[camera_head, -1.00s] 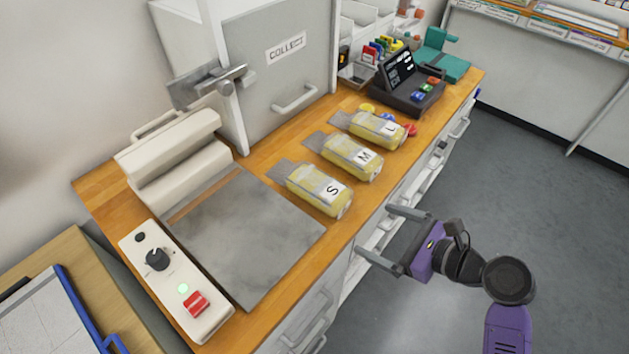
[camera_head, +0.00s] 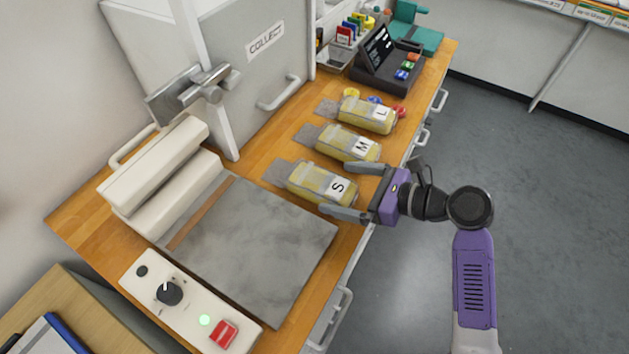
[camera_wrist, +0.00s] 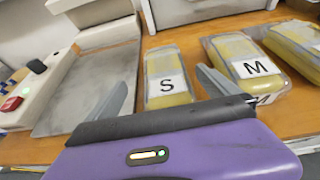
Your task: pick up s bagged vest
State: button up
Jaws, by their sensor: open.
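The S bagged vest (camera_head: 318,182) is a yellow pack in clear plastic with a white S label, lying flat on the wooden counter. In the wrist view the S bagged vest (camera_wrist: 166,82) lies ahead, between the two finger lines. My gripper (camera_head: 352,190) is open and empty at the counter's front edge, its fingers pointing at the label end of the S pack. In the head view one finger is beside the S pack's near corner, the other near the M bagged vest (camera_head: 345,142). The M pack also shows in the wrist view (camera_wrist: 240,58).
An L bagged vest (camera_head: 365,114) lies behind the M pack. A grey plate (camera_head: 250,240) of a sealer-like machine is left of the S pack. A grey COLLECT door (camera_head: 250,75) stands behind. A dark terminal (camera_head: 390,75) sits farther along the counter.

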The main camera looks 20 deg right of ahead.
aim_at(320, 179)
jog(key=x, duration=0.7)
jog(key=shift+w+d+r+p, duration=0.1)
jog(key=shift+w+d+p, duration=0.2)
jog(key=shift+p, duration=0.1)
jog(key=shift+s, duration=0.1)
jog(key=c, duration=1.4)
jog(key=shift+c, duration=0.8)
jog(key=shift+r, duration=0.15)
